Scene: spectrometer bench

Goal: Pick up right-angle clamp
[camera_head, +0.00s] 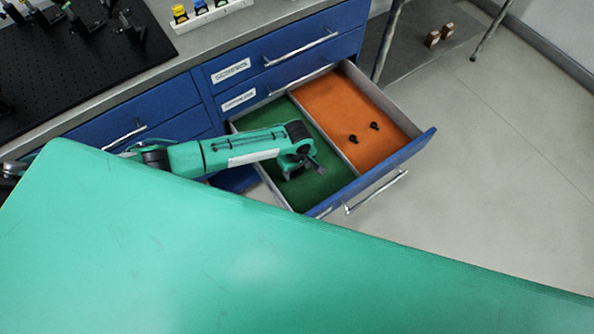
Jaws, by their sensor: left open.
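My left gripper (303,170) is open and reaches into the open drawer, over its green-lined compartment (337,181). Its fingers point down, and its wrist and arm hide part of that compartment. I cannot make out a right-angle clamp under or between the fingers. Two small black pieces, one nearer (353,139) and one farther (374,126), lie on the orange-lined compartment (335,98), apart from the gripper. They are too small to tell whether either is a right-angle clamp. My right gripper is out of view.
A grey divider (323,134) splits the drawer; its blue front (415,148) carries a metal handle. Shut blue drawers stand beside and above it. The bench top holds a black breadboard (75,70) and a white rack (205,14).

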